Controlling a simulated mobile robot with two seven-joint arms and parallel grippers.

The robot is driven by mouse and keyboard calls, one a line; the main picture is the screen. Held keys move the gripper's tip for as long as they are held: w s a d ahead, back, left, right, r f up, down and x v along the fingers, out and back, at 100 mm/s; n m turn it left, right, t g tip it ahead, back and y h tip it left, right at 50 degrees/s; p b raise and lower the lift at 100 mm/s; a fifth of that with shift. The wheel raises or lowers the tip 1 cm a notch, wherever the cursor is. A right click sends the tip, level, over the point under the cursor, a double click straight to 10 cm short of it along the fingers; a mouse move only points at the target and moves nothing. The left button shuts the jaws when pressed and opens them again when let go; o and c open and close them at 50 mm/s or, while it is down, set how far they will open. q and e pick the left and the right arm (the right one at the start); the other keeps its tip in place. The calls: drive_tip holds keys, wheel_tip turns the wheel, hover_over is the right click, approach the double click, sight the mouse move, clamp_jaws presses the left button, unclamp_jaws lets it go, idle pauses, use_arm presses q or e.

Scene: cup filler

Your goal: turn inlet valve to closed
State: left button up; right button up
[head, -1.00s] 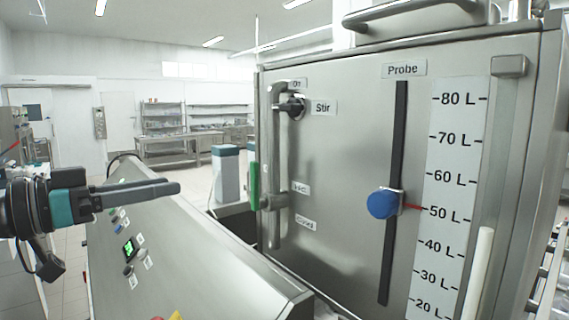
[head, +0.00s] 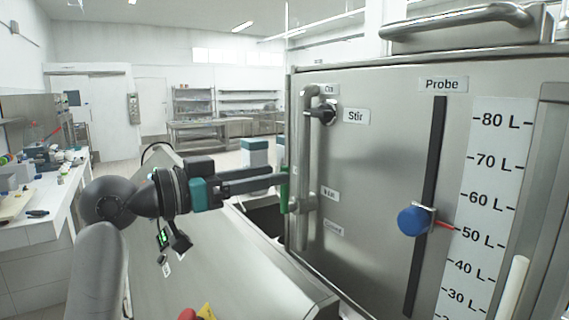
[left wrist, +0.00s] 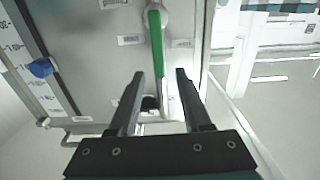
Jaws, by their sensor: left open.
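The inlet valve has a long green handle (left wrist: 155,46) on the vertical metal pipe (head: 305,225) at the tank's left edge. In the head view the handle (head: 285,200) stands upright and is partly hidden by my gripper. My left gripper (head: 281,177) reaches in from the left, its fingertips at the handle. In the left wrist view the gripper (left wrist: 161,74) is open, and the handle's near end lies in line with the gap between the fingertips. I cannot tell whether they touch. My right gripper is out of view.
The steel tank (head: 375,150) carries a Stir knob (head: 325,112), a blue probe knob (head: 413,220) and a litre scale (head: 490,200). A cluttered bench (head: 40,200) stands at the left.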

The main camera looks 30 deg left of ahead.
sight(284, 214)
use_arm(q)
drive_tip(key=shift+p+x, duration=0.35)
drive_tip(key=shift+x, duration=1.65)
drive_tip(key=shift+c, duration=0.3)
clamp_jaws()
